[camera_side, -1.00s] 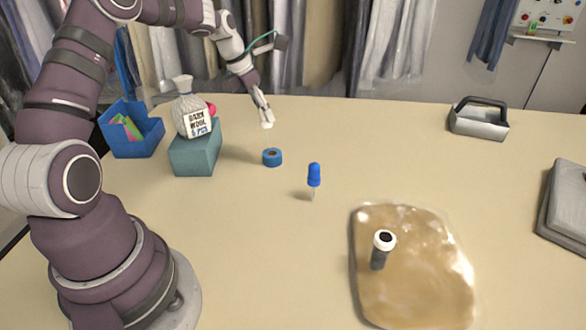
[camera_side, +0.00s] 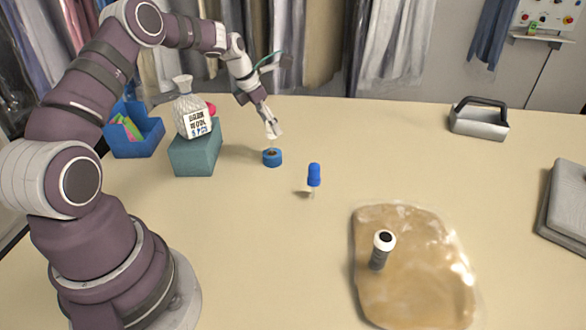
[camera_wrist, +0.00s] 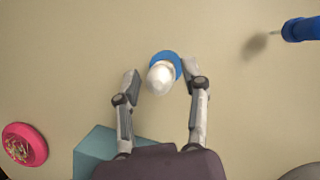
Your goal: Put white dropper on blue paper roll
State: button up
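The white dropper (camera_side: 273,132) is upright with its thin tip pointing down at the middle of the blue paper roll (camera_side: 272,158). Whether the tip rests inside the roll's hole is hard to tell. In the wrist view, the dropper's white bulb (camera_wrist: 160,77) lies between my fingers and partly covers the blue roll (camera_wrist: 167,57). My gripper (camera_wrist: 161,72) is open, its fingers standing on both sides of the bulb with a visible gap. In the side view, my gripper (camera_side: 268,119) is directly over the roll.
A teal block (camera_side: 195,153) with a wool bag (camera_side: 192,112) and a blue bin (camera_side: 137,140) are at left. A brown bag (camera_side: 410,280) bears a dark, white-topped cylinder (camera_side: 381,250). The table's middle back is clear.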

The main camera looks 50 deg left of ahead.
jog(key=d+v, duration=0.1)
jog(key=v, duration=1.1)
jog(key=s+d+r+m+y, duration=0.1)
jog(key=s+d+r+m, duration=0.15)
jog(key=d+m, duration=0.4)
jog(key=s+d+r+m+y, duration=0.1)
jog(key=s+d+r+m, duration=0.2)
jog(key=m, duration=0.7)
jog(key=s+d+f+m, duration=0.2)
jog(key=s+d+m, duration=0.1)
jog(key=m, duration=0.5)
jog(key=s+d+f+m+t+h, duration=0.1)
jog(key=s+d+m, duration=0.3)
jog(key=m, duration=0.5)
jog(key=shift+s+d+f, duration=0.25)
jog(key=shift+s+f, duration=0.25)
jog(key=shift+s, duration=0.75)
jog(key=shift+m, duration=0.25)
